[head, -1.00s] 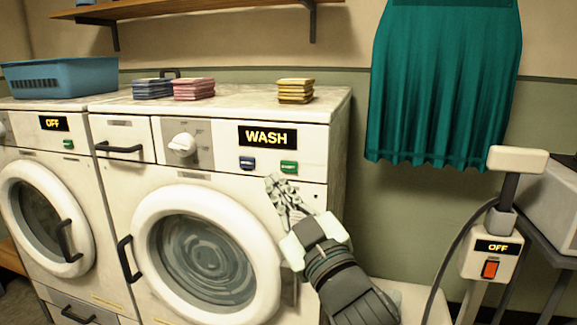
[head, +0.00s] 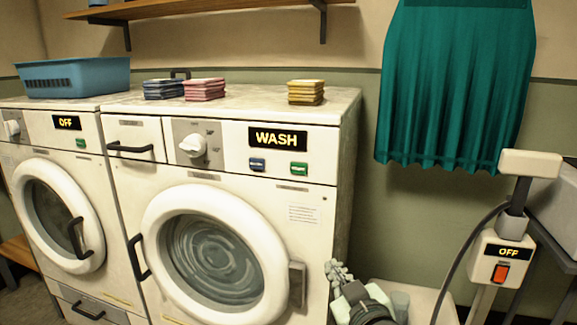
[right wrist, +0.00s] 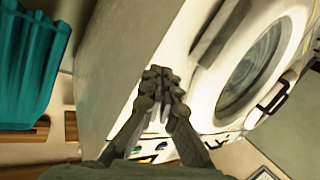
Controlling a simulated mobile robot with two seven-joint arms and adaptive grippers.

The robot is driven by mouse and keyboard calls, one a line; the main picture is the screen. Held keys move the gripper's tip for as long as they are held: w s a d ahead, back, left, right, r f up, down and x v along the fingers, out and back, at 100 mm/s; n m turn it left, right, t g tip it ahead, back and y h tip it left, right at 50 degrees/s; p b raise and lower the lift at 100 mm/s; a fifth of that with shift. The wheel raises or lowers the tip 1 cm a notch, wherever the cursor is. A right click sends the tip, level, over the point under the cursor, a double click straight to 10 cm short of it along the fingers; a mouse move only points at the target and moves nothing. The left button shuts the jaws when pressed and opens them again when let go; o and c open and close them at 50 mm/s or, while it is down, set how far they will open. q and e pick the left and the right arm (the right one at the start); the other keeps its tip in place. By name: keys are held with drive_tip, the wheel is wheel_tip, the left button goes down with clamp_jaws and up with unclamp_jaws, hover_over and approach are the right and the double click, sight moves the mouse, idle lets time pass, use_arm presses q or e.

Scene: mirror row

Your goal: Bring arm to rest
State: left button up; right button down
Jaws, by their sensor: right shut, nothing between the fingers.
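My right gripper (head: 338,273) is low in the head view, in front of the right side of the washing machine (head: 318,235) whose display reads WASH. In the right wrist view the fingers of the right gripper (right wrist: 158,80) are together and hold nothing. The gripper is apart from the machine's green button (head: 299,170) and blue button (head: 257,165). The machine's round door (head: 160,235) is closed, with blurred swirls behind its glass. My left gripper is not in view.
A second machine (head: 105,180) reading OFF stands at the left. Folded cloth stacks (head: 305,92) and a blue basket (head: 75,78) sit on top. A steamer-like device (head: 490,250) reading OFF stands at the right, below a teal hanging cloth (head: 455,90).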

drive_tip(key=s+d+f+m+g+h, duration=0.2)
drive_tip(key=s+d+f+g, duration=0.3)
drive_tip(key=f, duration=0.6)
drive_tip(key=s+d+f+m+g+h, duration=0.1)
drive_tip(key=s+d+f+g, duration=0.1)
drive_tip(key=s+d+f, duration=0.7)
use_arm(q)
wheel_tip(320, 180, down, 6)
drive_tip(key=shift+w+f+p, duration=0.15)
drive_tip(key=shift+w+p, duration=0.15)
drive_tip(key=shift+p, duration=0.1)
use_arm(e)
drive_tip(key=s+d+f+g, duration=0.1)
drive_tip(key=s+f+g, duration=0.1)
drive_tip(key=s+f, duration=0.4)
drive_tip(key=s+d+f+m+g+h, duration=0.1)
drive_tip(key=s+d+f+g, duration=0.1)
drive_tip(key=s+f, duration=0.4)
drive_tip(key=shift+s+d+g, duration=0.3)
drive_tip(key=shift+s+g, duration=0.4)
drive_tip(key=shift+g, duration=0.1)
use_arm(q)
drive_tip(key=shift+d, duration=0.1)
use_arm(e)
drive_tip(key=shift+f, duration=0.1)
idle(2.6)
